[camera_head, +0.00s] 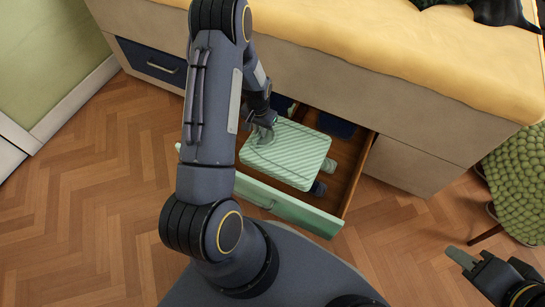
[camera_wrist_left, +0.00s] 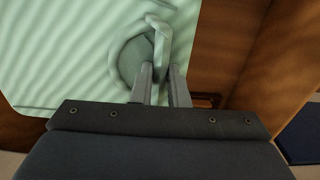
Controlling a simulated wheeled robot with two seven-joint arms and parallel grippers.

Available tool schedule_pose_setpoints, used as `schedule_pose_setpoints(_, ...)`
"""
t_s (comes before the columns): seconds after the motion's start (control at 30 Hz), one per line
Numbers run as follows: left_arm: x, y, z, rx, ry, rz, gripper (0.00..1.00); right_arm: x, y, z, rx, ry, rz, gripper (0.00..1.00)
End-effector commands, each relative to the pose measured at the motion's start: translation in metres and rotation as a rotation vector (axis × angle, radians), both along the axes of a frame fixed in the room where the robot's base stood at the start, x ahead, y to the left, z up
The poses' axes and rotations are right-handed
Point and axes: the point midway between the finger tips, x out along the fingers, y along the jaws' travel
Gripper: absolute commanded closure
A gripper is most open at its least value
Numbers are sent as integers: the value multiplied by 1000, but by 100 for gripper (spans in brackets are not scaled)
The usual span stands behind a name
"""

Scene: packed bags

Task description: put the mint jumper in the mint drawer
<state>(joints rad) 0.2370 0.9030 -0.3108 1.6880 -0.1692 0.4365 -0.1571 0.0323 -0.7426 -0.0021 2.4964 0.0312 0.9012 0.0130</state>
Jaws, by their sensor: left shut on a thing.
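The mint jumper (camera_head: 290,152) is a folded, ribbed, pale green bundle. In the head view it lies over the open drawer with the mint front (camera_head: 288,210); I cannot tell whether it rests inside or is held just above. My left gripper (camera_head: 263,128) is shut on a pinched fold at the jumper's upper left edge. In the left wrist view the fingers (camera_wrist_left: 160,75) grip that fold, with the jumper (camera_wrist_left: 60,50) filling the left side. My right gripper (camera_head: 466,262) is at the lower right, far from the drawer; its opening is unclear.
Dark blue items (camera_head: 336,125) and a grey-green item (camera_head: 330,165) show in the drawer around the jumper. A shut dark blue drawer (camera_head: 150,62) is at the left. A yellow cushion (camera_head: 380,50) tops the bench. A green knitted stool (camera_head: 520,180) stands at the right.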

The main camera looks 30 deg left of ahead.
Motion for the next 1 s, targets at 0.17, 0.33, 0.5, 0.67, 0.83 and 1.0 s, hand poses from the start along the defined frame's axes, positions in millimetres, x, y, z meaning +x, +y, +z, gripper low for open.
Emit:
schedule_pose_setpoints(0.17, 4, 34, -20, 2, -3, 8, 100, 0, 0, -18, 0, 0, 0, 66)
schedule_pose_setpoints(0.33, 9, 75, -39, 2, -2, 7, 100, 0, 0, -36, 0, 0, 0, 66)
schedule_pose_setpoints(0.5, 13, 106, -68, 1, 0, 4, 100, 0, 0, -55, 0, 0, 0, 66)
schedule_pose_setpoints(0.67, 16, 123, -86, 0, -1, 1, 100, 0, 0, -65, 0, 0, 0, 66)
schedule_pose_setpoints(0.83, 17, 129, -91, 0, -1, 1, 100, 0, 0, -68, 0, 0, 0, 66)
schedule_pose_setpoints(1.0, 17, 136, -112, -1, 2, 0, 100, 0, 0, -80, 0, 0, 0, 66)
